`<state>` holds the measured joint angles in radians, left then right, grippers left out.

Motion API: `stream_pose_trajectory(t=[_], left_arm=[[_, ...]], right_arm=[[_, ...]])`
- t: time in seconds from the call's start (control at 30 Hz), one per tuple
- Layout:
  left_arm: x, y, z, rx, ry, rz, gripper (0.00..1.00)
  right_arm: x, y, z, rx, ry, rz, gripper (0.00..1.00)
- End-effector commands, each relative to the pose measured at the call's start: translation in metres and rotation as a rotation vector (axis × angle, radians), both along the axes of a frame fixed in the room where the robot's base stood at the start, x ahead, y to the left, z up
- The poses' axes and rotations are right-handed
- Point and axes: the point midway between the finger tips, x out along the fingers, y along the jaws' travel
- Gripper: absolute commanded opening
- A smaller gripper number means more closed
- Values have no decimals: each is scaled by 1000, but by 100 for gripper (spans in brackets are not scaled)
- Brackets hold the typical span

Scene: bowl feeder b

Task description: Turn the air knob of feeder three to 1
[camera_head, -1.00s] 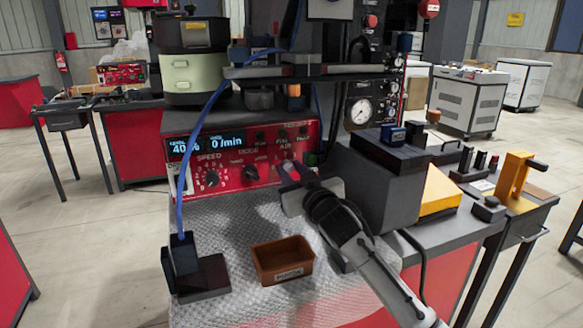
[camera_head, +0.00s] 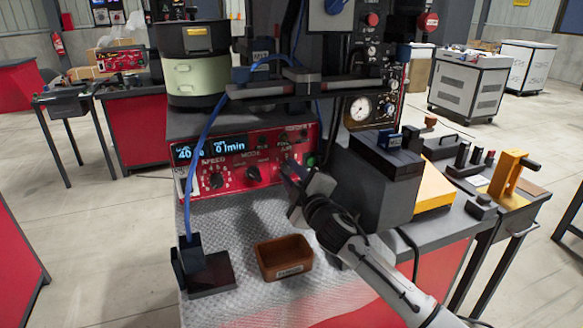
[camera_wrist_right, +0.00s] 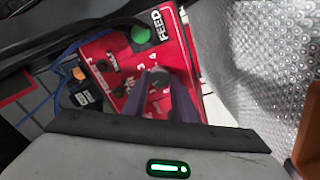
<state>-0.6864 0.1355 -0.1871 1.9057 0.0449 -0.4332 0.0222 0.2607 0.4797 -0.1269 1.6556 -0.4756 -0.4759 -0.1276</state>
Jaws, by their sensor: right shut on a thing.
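The red control panel (camera_head: 232,160) of the feeder has a lit display (camera_head: 208,149), a speed knob (camera_head: 216,180) and a mode knob (camera_head: 253,173). My right gripper (camera_head: 290,172) is at the panel's right part and covers the air knob in the head view. In the right wrist view, the dark round air knob (camera_wrist_right: 159,78) sits between the two fingers of my gripper (camera_wrist_right: 159,88), which is shut on it. Digits ring the knob, but its pointer setting cannot be read. My left gripper is not in view.
A green button (camera_head: 311,160) is close to the gripper; it also shows in the right wrist view (camera_wrist_right: 141,34). A brown bin (camera_head: 284,258) stands on the textured mat below. A grey block (camera_head: 375,190) is close to my right arm. A blue hose (camera_head: 189,160) hangs left.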

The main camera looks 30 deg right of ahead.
Motion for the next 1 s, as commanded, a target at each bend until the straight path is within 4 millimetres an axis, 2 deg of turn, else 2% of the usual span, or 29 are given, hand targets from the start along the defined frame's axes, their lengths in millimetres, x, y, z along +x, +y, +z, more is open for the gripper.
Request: stream_pose_trajectory(t=[0.1,0.5,1.0], left_arm=[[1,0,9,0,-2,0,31],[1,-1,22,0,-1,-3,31],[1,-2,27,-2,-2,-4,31]], right_arm=[[0,0,2,-106,25,1,3],[0,1,0,-385,92,2,3],[0,1,-1,-496,116,1,3]])
